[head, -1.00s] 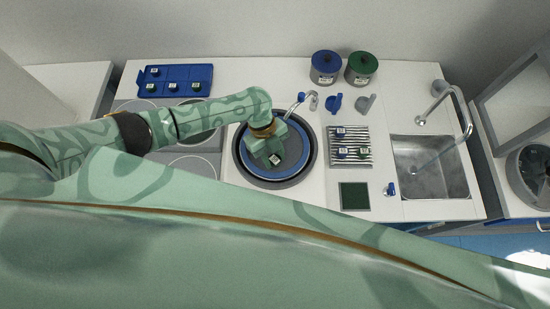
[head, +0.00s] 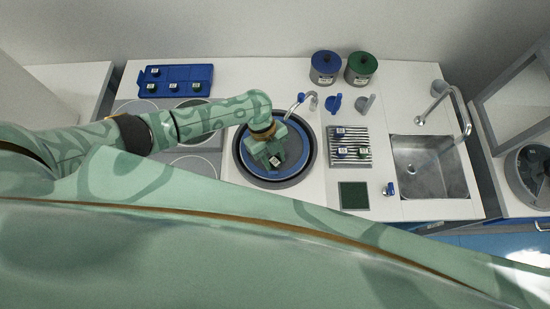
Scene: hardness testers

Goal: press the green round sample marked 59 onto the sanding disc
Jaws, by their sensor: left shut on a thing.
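My left gripper (head: 274,158) is over the disc, pointing down. It is shut on a small sample (head: 276,161) with a white label, low over the disc's lower middle. The label's number is too small to read, and the gripper hides most of the sample. I cannot tell whether the sample touches the disc. My right gripper is not in view.
A thin tap (head: 300,98) stands behind the disc. A striped rack (head: 362,135) with several samples is to its right, near a dark green square pad (head: 354,196) and a sink (head: 430,165). A blue tray (head: 200,72) with several samples is at the back left. Two lidded jars (head: 325,68) stand behind.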

